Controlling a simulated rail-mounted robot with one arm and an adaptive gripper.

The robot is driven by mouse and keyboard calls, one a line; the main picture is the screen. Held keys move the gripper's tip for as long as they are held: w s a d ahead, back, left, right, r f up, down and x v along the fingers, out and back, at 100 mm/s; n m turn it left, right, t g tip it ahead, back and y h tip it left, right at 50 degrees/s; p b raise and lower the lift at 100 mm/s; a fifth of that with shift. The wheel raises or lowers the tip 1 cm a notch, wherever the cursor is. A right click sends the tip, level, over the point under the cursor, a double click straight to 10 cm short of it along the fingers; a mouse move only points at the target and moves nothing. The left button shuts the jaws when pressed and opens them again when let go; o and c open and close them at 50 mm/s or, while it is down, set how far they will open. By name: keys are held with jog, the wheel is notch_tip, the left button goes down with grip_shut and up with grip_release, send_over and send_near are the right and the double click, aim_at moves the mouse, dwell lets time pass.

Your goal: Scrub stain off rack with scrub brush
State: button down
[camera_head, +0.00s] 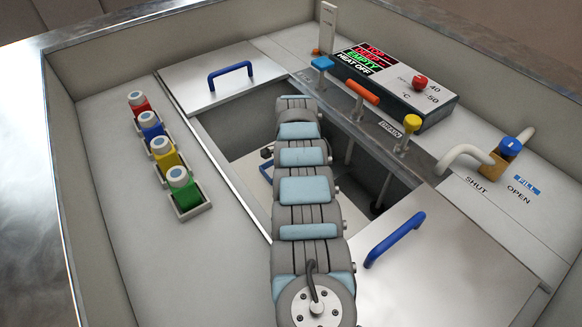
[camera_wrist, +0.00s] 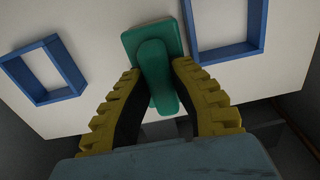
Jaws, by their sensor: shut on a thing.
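In the wrist view, my gripper (camera_wrist: 158,75) has its two yellow ridged fingers closed around the handle of a green scrub brush (camera_wrist: 155,45). The brush's wide green block is up against or just above a white panel (camera_wrist: 105,75) with blue rectangular frames, which seems to be the rack; I cannot tell whether they touch. No stain shows on the visible part of the panel; the brush covers part of it. In the head view my arm reaches down into the open tank, and my gripper and the brush are hidden there.
The tank opening (camera_head: 235,135) lies between two metal covers with blue handles (camera_head: 230,75) (camera_head: 395,240). Colored bottles (camera_head: 162,155) stand in holders at left. A control box (camera_head: 395,85), colored knobs (camera_head: 361,93) and a fill valve (camera_head: 503,158) line the right side.

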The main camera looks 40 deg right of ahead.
jog(key=shift+s+a+f+p, duration=0.1)
jog(key=shift+s+p, duration=0.45)
jog(key=shift+s, duration=0.05)
jog(key=shift+s+a+f+p, duration=0.1)
jog(key=shift+s+p, duration=0.4)
jog(key=shift+s, duration=0.05)
jog(key=shift+p, duration=0.5)
jog(key=shift+s+a+p, duration=0.15)
jog(key=shift+s+p, duration=0.2)
jog(key=shift+p, duration=0.6)
jog(key=shift+s+a+f+p, duration=0.1)
jog(key=shift+s+f+p, duration=0.15)
jog(key=shift+s+p, duration=1.05)
jog(key=shift+s+a+r+p, duration=0.1)
jog(key=shift+a+r+p, duration=0.1)
jog(key=shift+p, duration=1.7)
jog(key=shift+s+f+p, duration=0.1)
jog(key=shift+s+p, duration=0.35)
jog(key=shift+p, duration=0.35)
jog(key=shift+w+f+b, duration=0.2)
jog(key=shift+b, duration=0.6)
jog(key=shift+w+b, duration=0.55)
jog(key=shift+b, duration=0.4)
jog(key=shift+w+d+r+b, duration=0.15)
jog(key=shift+w+b, duration=0.45)
jog(key=shift+b, duration=0.75)
